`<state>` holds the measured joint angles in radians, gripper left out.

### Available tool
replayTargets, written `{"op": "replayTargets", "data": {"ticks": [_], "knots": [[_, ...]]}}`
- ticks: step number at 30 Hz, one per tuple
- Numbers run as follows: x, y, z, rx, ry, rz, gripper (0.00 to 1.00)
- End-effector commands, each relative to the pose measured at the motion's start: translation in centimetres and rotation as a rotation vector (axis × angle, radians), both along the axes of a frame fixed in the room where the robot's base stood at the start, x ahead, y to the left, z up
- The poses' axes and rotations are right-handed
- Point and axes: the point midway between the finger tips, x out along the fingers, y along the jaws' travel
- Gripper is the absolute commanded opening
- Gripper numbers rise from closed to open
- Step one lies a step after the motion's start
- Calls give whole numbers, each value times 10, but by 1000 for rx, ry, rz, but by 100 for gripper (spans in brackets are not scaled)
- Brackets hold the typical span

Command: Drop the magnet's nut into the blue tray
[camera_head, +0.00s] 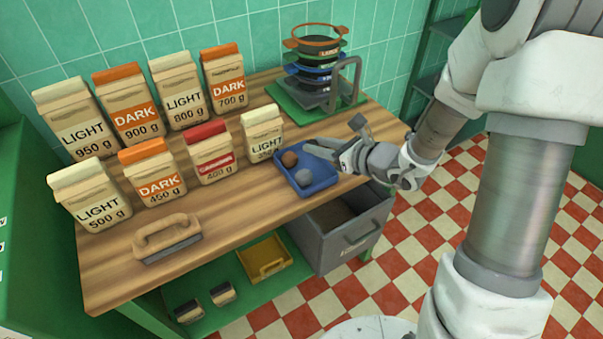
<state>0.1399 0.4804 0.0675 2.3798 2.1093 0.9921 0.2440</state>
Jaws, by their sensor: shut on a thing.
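The blue tray (322,183) lies on the wooden bench top near its right front edge. A brown round thing (289,159) and a grey round thing (304,178) show within its outline. My gripper (312,148) reaches in from the right, with its fingertips over the back of the tray, close to the brown thing. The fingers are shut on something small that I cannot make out. I cannot tell the nut apart from here. A block with a wooden handle and dark base (167,238) lies at the bench's front left; I cannot tell if it is the magnet.
Several labelled bags, such as the LIGHT 250 g bag (263,134), stand left of and behind the tray. A stack of ringed sieves (318,65) stands on a green base behind. Below are an open grey drawer (345,240) and a yellow tray (265,259).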

Motion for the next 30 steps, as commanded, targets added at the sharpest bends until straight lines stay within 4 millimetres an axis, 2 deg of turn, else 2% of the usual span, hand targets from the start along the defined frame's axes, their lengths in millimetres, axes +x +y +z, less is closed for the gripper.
{"op": "replayTargets", "data": {"ticks": [3,11,12,17,26,30], "knots": [[0,0,-9,0,-1,-1,0],[0,0,-9,0,-1,-1,0],[0,0,-9,0,-1,-1,38],[0,0,-9,0,-1,-1,66],[0,-1,-8,0,0,-1,66],[-7,-9,-3,0,-2,-4,66]]}}
